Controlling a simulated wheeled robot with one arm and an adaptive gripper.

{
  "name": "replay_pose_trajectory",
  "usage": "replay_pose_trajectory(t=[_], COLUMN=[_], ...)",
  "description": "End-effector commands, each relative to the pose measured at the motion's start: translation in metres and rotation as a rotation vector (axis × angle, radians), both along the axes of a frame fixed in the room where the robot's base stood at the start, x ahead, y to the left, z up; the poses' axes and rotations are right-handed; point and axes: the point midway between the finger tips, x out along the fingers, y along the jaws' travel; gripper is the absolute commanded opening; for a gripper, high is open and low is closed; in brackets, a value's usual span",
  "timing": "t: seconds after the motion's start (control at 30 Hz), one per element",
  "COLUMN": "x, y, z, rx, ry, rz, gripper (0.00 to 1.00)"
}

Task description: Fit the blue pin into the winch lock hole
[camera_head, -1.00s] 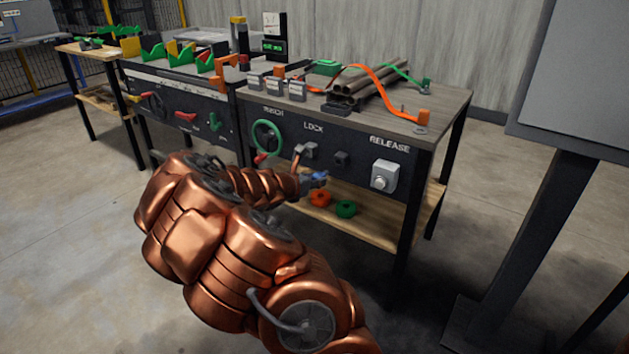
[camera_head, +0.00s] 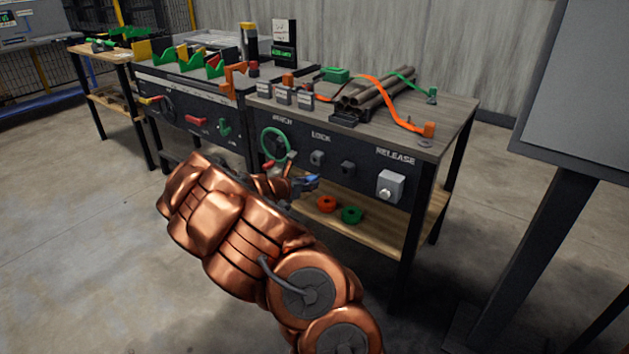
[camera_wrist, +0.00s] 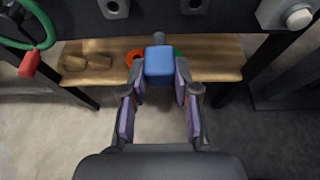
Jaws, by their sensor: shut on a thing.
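The blue pin (camera_wrist: 159,62) is between the fingers of my gripper (camera_wrist: 159,78) in the wrist view, with its grey shaft pointing away toward the panel. My gripper is shut on its blue head. In the head view the pin (camera_head: 312,179) and my gripper (camera_head: 303,186) are in front of the panel, below the LOCK label. Two dark square sockets are under and beside that label, a left one (camera_head: 318,158) and a right one (camera_head: 348,168). They also show at the top of the wrist view, left (camera_wrist: 115,8) and right (camera_wrist: 193,6). The pin is apart from both.
A green winch wheel (camera_head: 274,143) with a red handle is left of the sockets. A grey release button (camera_head: 390,187) is to the right. Orange (camera_head: 327,204) and green (camera_head: 352,214) rings lie on the lower wooden shelf (camera_head: 385,231). A grey panel stand (camera_head: 540,245) is at right.

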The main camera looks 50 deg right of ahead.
Motion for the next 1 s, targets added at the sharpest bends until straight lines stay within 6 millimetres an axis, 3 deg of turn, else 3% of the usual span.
replay_pose_trajectory(t=[0.53, 1.0], x=[0.053, 0.067], y=[0.002, 0.001], z=[0.001, -0.001], rx=[0.004, 0.001], ry=[-0.002, 0.0], rz=[0.001, -0.001], gripper=[0.0, 0.0])
